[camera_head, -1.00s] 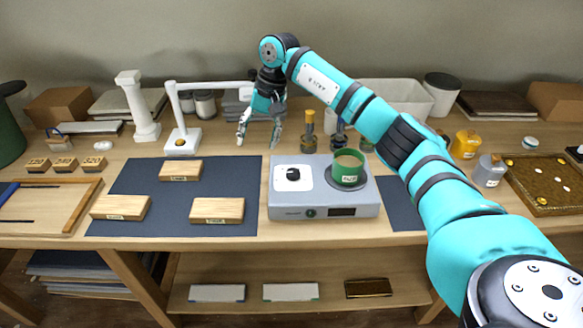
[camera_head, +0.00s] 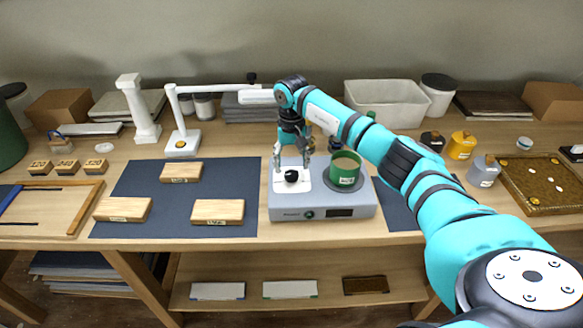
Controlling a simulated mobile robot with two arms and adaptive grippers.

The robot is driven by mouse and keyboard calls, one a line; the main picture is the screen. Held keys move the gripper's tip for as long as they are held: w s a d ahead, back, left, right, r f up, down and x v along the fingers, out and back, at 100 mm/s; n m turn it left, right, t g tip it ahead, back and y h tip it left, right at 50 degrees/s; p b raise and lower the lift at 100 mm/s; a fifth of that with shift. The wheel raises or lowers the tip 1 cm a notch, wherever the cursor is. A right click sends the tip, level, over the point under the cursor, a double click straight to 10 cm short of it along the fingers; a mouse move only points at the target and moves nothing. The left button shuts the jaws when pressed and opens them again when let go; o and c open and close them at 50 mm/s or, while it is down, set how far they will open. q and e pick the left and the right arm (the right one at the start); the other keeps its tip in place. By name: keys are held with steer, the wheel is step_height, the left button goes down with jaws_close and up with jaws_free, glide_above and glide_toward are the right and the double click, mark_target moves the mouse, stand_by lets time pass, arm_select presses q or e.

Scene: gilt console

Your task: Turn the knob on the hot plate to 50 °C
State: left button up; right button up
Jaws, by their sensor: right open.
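The grey hot plate (camera_head: 290,208) stands on the table, right of the dark mat. Its black knob (camera_head: 291,176) sits on a white panel at the left of its top. A green cup (camera_head: 345,170) with a label stands on the round heating disc at the right. My right gripper (camera_head: 291,165) points down with its fingers spread, one on each side just behind and above the knob. It is open and empty; whether a finger touches the knob I cannot tell. The knob's markings are too small to read. My left gripper is not in view.
A white lamp (camera_head: 182,143) reaches its arm behind my right gripper. Wooden blocks (camera_head: 218,212) lie on the dark mat (camera_head: 165,228) at the left. Bottles stand behind the hot plate, partly hidden by my arm. Yellow and grey canisters (camera_head: 483,171) stand at the right.

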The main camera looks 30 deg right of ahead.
mark_target(292, 173)
steer(key=shift+f, duration=1.8)
steer(key=c, duration=1.1)
steer(key=shift+c, duration=0.2)
